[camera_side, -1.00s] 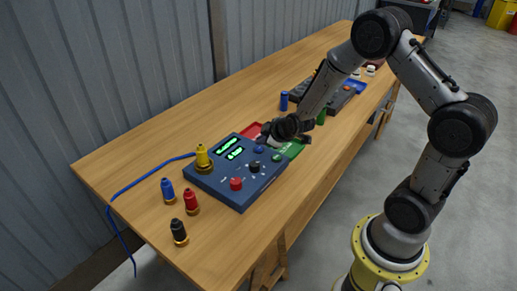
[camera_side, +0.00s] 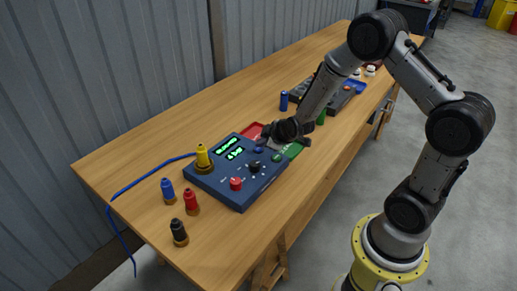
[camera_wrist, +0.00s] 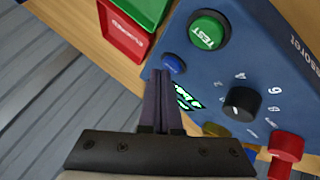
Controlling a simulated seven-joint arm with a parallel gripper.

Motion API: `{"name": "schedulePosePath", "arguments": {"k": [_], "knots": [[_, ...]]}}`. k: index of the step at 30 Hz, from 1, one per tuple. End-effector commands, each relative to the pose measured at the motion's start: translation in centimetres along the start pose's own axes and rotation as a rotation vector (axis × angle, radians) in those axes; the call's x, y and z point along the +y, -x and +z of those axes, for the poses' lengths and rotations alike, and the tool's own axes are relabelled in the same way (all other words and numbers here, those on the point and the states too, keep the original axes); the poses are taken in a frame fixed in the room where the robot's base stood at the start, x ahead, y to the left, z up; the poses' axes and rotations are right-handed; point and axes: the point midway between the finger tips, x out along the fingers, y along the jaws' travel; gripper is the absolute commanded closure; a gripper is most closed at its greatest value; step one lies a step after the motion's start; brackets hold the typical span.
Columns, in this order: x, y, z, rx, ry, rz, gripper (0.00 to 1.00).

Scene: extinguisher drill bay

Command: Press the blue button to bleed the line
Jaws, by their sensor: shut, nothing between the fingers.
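The dark blue control box (camera_side: 218,180) stands on the wooden bench. Its small blue button (camera_side: 258,150) is near the box's far edge, and it also shows in the wrist view (camera_wrist: 173,64). My gripper (camera_side: 263,141) is shut and empty, pointing down over the far end of the box. In the wrist view the closed fingertips (camera_wrist: 161,73) appear just beside the blue button, short of covering it. I cannot tell how high the tips are above the panel or whether they touch it.
A green TEST button (camera_wrist: 209,30), a black dial (camera_wrist: 242,103) and a red knob (camera_wrist: 286,146) share the panel. Red (camera_side: 252,131) and green (camera_side: 293,149) trays lie beyond the box. A yellow fitting (camera_side: 203,158) is at its left corner; several coloured fittings stand in front.

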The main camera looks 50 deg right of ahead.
Motion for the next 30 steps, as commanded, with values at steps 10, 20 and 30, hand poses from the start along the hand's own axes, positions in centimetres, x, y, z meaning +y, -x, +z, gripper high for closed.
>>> {"name": "schedulePosePath", "arguments": {"k": [10,20,30], "knots": [[-0.07,-0.11,0.07,0.0,0.0,0.0,1.0],[-0.25,-0.37,0.25,0.0,0.0,0.0,1.0],[-0.45,-0.63,0.45,0.0,0.0,0.0,1.0]]}}
